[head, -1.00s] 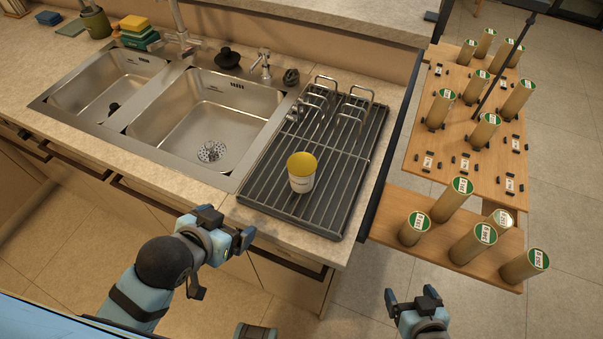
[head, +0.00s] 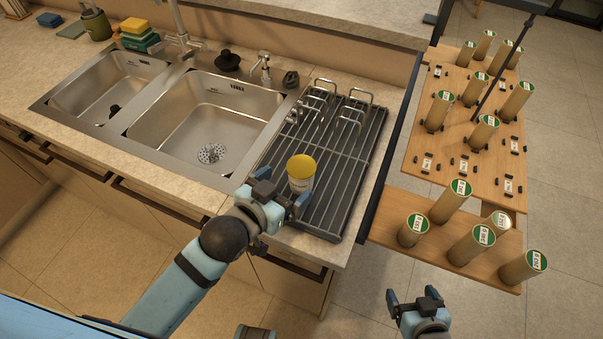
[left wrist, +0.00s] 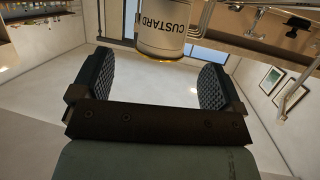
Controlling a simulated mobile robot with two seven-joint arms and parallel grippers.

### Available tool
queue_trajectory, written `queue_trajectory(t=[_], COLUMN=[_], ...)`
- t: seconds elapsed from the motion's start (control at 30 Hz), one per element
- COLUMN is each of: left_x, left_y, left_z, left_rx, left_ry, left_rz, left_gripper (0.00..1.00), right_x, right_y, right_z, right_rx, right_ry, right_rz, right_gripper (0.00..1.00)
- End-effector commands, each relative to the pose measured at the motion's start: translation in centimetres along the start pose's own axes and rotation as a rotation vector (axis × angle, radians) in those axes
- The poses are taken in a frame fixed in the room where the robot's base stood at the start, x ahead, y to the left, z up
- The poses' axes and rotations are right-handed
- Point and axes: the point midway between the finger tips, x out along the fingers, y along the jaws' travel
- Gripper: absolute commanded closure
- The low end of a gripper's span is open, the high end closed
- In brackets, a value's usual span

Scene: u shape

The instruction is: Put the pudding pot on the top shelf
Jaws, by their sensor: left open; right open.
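The pudding pot (head: 301,172) is a small white cup with a yellow lid. It stands on the dark drying rack (head: 346,190) right of the sink. In the left wrist view the pot (left wrist: 163,30) appears upside down with the word CUSTARD on it, beyond the open fingers. My left gripper (head: 285,203) is open, close to the near side of the pot, and its arm hides part of the pot's base. My right gripper (head: 414,298) is open and empty at the bottom right, over the floor. Wooden shelves (head: 385,205) stand at the right.
Several labelled tubes with green tops (head: 470,243) stand on the shelves. Wire prongs (head: 340,112) rise at the rack's back. The double sink (head: 215,120) is left of the rack. The front of the rack, right of the pot, is clear.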

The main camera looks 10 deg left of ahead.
Motion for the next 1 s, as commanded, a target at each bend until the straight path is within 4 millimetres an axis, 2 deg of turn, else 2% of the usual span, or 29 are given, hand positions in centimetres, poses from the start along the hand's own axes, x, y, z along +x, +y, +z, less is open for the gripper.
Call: queue_trajectory(t=[0.13, 0.4, 0.7, 0.93, 0.97, 1.0], left_x=[1.1, 4.9, 5.4, 5.4, 5.4, 5.4], left_y=[-0.1, -0.3, -0.2, -0.2, -0.2, -0.2], left_z=[0.0, 0.3, 0.4, 0.4, 0.4, 0.4], left_rx=[0.000, 0.000, 0.000, 0.000, 0.000, 0.000], left_ry=[0.000, 0.000, -0.001, -0.001, -0.001, 0.000], left_rz=[0.000, -0.001, 0.000, 0.000, 0.000, 0.000], left_gripper=[0.07, 0.07, 0.07, 0.60, 0.66, 0.66], right_x=[-0.1, -0.4, -0.4, -0.4, -0.4, -0.4], right_y=[-0.1, -0.1, -0.1, 0.0, 0.0, 0.0], right_z=[-0.2, -0.6, -0.6, -0.6, -0.6, -0.6], right_rx=[0.000, 0.000, 0.000, 0.000, 0.000, 0.000], right_ry=[-0.001, -0.001, -0.001, 0.000, 0.000, 0.001], right_rz=[-0.001, -0.001, -0.001, 0.000, 0.000, 0.000], right_gripper=[0.13, 0.13, 0.13, 0.13, 0.13, 0.13])
